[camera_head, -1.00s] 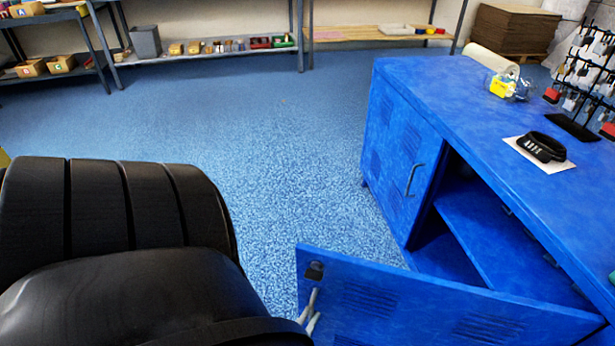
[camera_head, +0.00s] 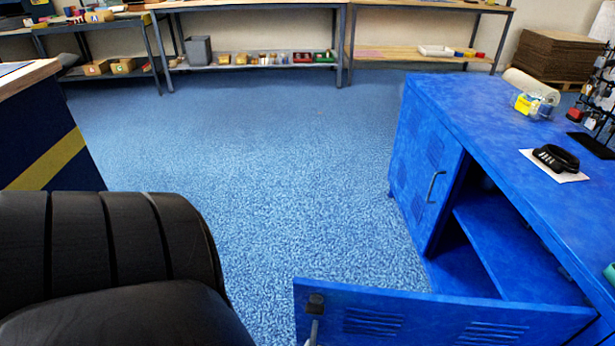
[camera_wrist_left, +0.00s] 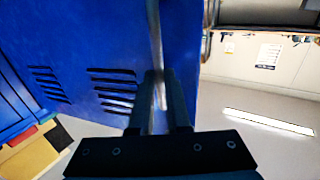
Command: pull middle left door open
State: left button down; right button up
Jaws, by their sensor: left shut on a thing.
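The blue cabinet door (camera_head: 400,318) stands swung wide open from the blue cabinet (camera_head: 415,140), across the bottom right of the head view. In the left wrist view the door (camera_wrist_left: 85,45) fills the left and middle, with a pale upright handle bar (camera_wrist_left: 157,45). My left gripper (camera_wrist_left: 160,85) is shut around this bar. Its fingers are not clearly seen in the head view. My right gripper is in neither view.
Another cabinet door with a handle (camera_head: 434,186) is shut. The open compartment shows a shelf (camera_head: 510,240). A dark counter (camera_head: 50,130) stands at left. Blue floor (camera_head: 270,160) between is clear.

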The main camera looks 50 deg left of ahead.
pick_arm(q)
jog(key=shift+w+d, duration=0.2)
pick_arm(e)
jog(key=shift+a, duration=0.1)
pick_arm(q)
jog(key=c, duration=1.2)
grip_release()
jog(key=o, duration=0.3)
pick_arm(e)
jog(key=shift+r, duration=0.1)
pick_arm(q)
jog(key=shift+s, duration=0.1)
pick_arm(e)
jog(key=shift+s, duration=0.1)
